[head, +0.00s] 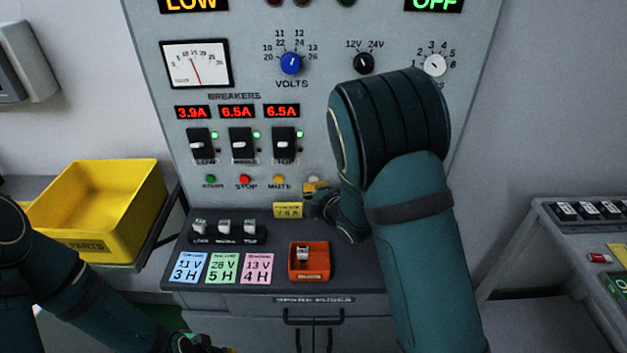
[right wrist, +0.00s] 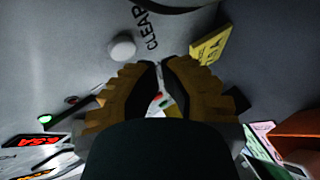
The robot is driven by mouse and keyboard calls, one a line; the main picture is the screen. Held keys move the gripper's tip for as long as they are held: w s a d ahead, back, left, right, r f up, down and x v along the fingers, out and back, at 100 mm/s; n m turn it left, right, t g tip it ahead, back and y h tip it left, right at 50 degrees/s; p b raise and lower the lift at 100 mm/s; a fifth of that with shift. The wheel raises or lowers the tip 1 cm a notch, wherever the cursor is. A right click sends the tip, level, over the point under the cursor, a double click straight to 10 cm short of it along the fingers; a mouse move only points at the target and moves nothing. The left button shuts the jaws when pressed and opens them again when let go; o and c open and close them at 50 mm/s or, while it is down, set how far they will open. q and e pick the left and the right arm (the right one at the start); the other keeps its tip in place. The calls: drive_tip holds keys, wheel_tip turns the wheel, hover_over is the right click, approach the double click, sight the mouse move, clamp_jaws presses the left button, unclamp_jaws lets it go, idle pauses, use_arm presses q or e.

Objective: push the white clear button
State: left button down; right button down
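The white clear button (right wrist: 122,46) is a round white knob beside the word CLEAR in the right wrist view. In the head view the button (head: 311,181) is mostly hidden behind my right gripper. My right gripper (head: 313,190) is at the panel front, right of the yellow mute button (head: 279,180). In the right wrist view its fingertips (right wrist: 160,64) come together with nothing seen between them, and the button lies beyond them, up and to the left. I cannot tell whether they touch the panel. My left gripper (head: 215,346) barely shows at the bottom edge.
The green start button (head: 210,179) and red stop button (head: 244,181) are in the same row, under the breaker switches (head: 241,145). A yellow label (head: 288,210) is close to my right gripper. An orange fuse holder (head: 309,260) is on the ledge below. A yellow bin (head: 95,205) stands left.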

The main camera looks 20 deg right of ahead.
drive_tip(key=s, duration=0.2)
drive_tip(key=s+a, duration=0.1)
drive_tip(key=s, duration=0.1)
drive_tip(key=shift+s+a+b, duration=0.15)
drive_tip(key=shift+s+b, duration=0.15)
drive_tip(key=shift+b, duration=0.05)
idle(0.6)
